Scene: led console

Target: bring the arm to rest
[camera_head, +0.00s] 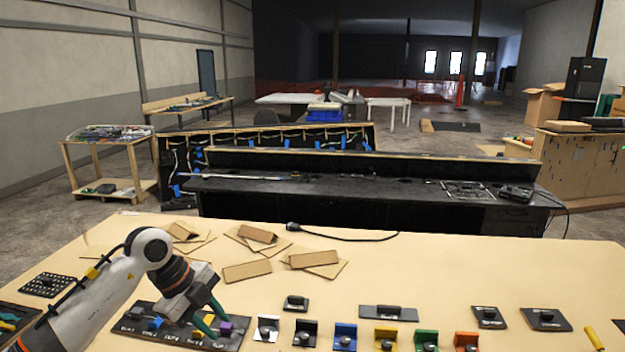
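My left arm (112,290) comes in from the left over the tan table (395,270). My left gripper (219,327) has green fingers that are spread apart, pointing down and to the right. It is over the right part of a dark labelled panel (160,335) that carries small coloured blocks. A purple block (226,328) is right beside the fingertips, and nothing shows held between them. Whether the fingers touch the panel or the block I cannot tell. The arm hides part of the panel. My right gripper is not in view.
Several coloured bracket pieces, such as a blue one (345,335) and a green one (426,338), stand in a row along the front. Cardboard pieces (247,270) and a black cable (345,236) lie farther back. A black console (370,200) stands behind the table.

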